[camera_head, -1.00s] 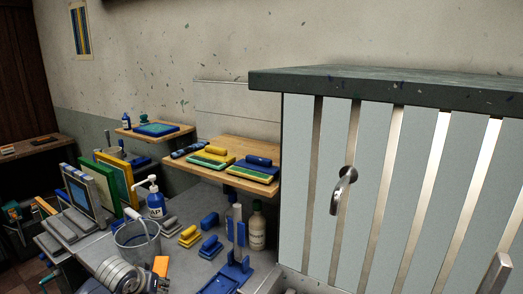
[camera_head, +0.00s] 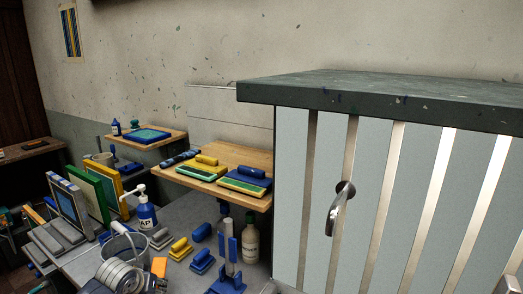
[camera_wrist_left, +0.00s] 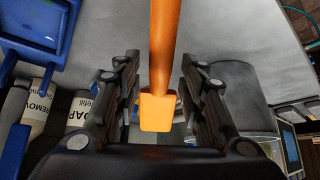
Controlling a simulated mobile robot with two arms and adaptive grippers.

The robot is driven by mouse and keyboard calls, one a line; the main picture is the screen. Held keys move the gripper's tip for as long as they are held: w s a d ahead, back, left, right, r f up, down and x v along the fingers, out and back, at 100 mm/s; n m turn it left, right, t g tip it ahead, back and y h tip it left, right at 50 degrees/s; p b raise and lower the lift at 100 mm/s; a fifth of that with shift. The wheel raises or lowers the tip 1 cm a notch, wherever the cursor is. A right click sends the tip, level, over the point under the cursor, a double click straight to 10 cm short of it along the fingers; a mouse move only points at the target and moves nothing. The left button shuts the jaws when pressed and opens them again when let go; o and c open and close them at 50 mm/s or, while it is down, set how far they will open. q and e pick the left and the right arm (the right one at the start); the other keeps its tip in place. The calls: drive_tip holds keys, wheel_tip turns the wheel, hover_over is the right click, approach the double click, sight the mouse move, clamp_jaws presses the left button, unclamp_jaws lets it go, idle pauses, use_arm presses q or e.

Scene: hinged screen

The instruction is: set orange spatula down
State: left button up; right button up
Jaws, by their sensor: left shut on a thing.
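The orange spatula (camera_wrist_left: 164,45) is between the fingers of my left gripper (camera_wrist_left: 160,78) in the left wrist view. Its long part runs up out of the frame, and a wider orange end (camera_wrist_left: 157,112) shows near the palm. My left gripper is shut on it. In the head view, a small orange piece (camera_head: 158,266) shows at the bottom left beside my grey ringed wrist; the rest of the spatula is hidden or out of frame.
A grey counter (camera_head: 190,218) holds a bucket (camera_head: 122,247), a soap bottle (camera_head: 147,217), blue and yellow tools and a white bottle (camera_head: 250,240). Wooden shelves (camera_head: 257,203) above hold pads. A striped cabinet (camera_head: 378,190) with a dark top blocks the right.

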use_arm(q)
drive_tip(key=shift+w+r+g+p, duration=0.1)
drive_tip(key=shift+w+g+p, duration=0.15)
drive_tip(key=shift+g+p, duration=0.65)
drive_tip(key=shift+w+p, duration=0.15)
drive_tip(key=shift+p, duration=0.65)
drive_tip(key=shift+w+g, duration=0.15)
drive_tip(key=shift+g, duration=0.55)
drive_tip(key=shift+w+f+g+b, duration=0.2)
drive_tip(key=shift+w+g+b, duration=0.1)
drive_tip(key=shift+g, duration=0.4)
drive_tip(key=shift+b, duration=0.35)
drive_tip(key=shift+g+b, duration=0.35)
drive_tip(key=shift+g, duration=0.15)
drive_tip(key=shift+r, duration=0.1)
drive_tip(key=shift+p, duration=0.4)
